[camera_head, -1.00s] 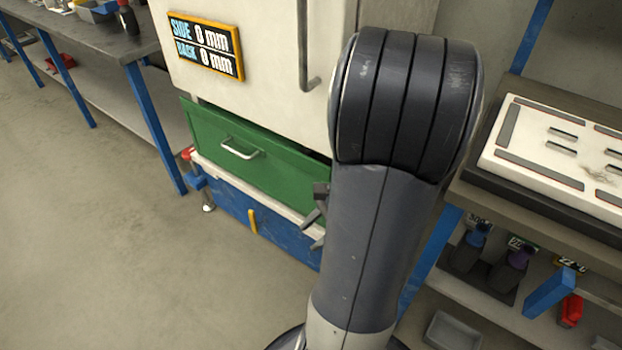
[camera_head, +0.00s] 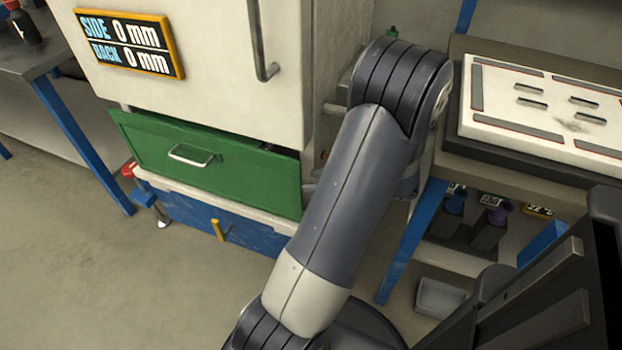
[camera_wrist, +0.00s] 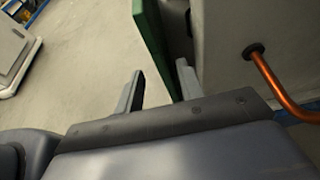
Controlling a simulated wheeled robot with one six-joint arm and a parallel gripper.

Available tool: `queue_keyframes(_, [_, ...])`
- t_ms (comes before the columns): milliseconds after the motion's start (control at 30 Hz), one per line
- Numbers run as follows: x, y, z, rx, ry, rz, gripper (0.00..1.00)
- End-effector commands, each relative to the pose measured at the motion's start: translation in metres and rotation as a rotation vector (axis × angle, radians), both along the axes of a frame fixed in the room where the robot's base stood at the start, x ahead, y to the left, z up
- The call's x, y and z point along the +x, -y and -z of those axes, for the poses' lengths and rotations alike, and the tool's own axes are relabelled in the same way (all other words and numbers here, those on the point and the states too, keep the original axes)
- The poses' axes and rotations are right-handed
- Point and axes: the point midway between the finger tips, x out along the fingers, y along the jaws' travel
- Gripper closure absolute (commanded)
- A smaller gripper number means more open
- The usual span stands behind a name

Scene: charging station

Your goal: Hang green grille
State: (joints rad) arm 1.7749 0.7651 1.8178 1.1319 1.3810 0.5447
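The green grille (camera_head: 205,165) is a green panel with a pale handle, low on the front of the white cabinet (camera_head: 190,60). It leans slightly outward, with a dark gap along its top at the right. In the wrist view the edge of the green grille (camera_wrist: 150,35) runs down between my two fingertips. My gripper (camera_wrist: 160,68) is open, with a gap between its fingers. Whether either finger touches the panel I cannot tell. In the head view my arm hides most of my gripper, beside the right end of the panel.
A blue base (camera_head: 230,225) with a yellow latch lies under the panel. An orange pipe (camera_wrist: 272,78) sticks out close to the right of my gripper. A workbench with a white slotted plate (camera_head: 545,100) stands at right.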

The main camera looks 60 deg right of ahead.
Motion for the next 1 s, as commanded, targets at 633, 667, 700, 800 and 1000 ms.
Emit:
queue_keyframes(633, [0.065, -0.006, 0.027, -0.001, -0.002, -0.004, 0.64])
queue_keyframes(667, [0.065, -0.006, 0.027, -0.001, -0.002, -0.003, 0.64])
queue_keyframes(700, [0.065, -0.006, 0.027, -0.001, -0.002, -0.003, 0.64])
queue_keyframes(800, [0.065, -0.006, 0.027, -0.001, -0.002, -0.004, 0.64])
queue_keyframes(1000, [0.065, -0.006, 0.027, -0.001, -0.002, -0.004, 0.77])
